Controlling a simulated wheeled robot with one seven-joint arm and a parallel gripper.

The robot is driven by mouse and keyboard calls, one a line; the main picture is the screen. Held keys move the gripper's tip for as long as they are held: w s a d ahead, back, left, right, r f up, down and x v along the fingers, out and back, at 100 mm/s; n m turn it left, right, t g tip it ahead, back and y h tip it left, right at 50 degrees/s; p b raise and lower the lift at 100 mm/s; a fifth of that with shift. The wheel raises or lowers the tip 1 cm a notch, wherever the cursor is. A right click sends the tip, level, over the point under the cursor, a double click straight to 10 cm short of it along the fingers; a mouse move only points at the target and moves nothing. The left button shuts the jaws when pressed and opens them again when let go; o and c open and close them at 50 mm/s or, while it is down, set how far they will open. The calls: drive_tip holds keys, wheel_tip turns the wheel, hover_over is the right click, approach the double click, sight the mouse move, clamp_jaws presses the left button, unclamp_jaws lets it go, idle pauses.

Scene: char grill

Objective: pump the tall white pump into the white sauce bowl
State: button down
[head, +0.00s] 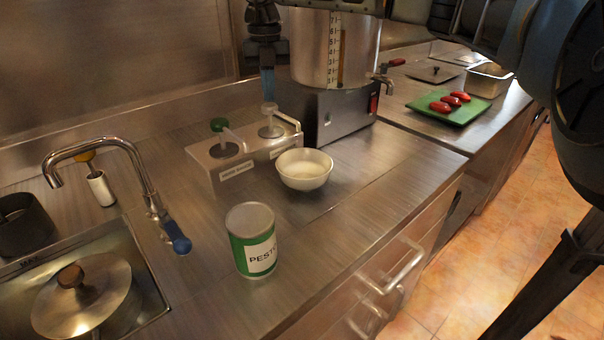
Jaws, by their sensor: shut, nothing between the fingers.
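The white pump (269,131) stands on the right side of a metal two-pump dispenser, its white knob upright. The white sauce bowl (305,180) sits on the counter in front of the dispenser, just right of and below the white pump. Its inside looks pale; I cannot tell whether it holds sauce. My gripper (268,94) points straight down over the white pump, shut and empty. Its fingertips are at or just above the knob; I cannot tell whether they touch it.
A green-topped pump (219,126) stands left of the white one. A pesto can (252,240) stands in front. A steel pot on a heater (347,115) is behind right. The sink tap (110,142) is left. Counter right of the bowl is clear.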

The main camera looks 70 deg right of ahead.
sight(269, 105)
drive_tip(key=shift+f+b, duration=1.2)
drive_tip(key=shift+f, duration=0.65)
drive_tip(key=shift+r+p, duration=0.95)
drive_tip(key=shift+r, duration=1.1)
drive_tip(key=shift+f, duration=0.25)
drive_tip(key=shift+f+b, duration=1.5)
drive_tip(key=shift+f, duration=0.35)
drive_tip(key=shift+r, duration=0.1)
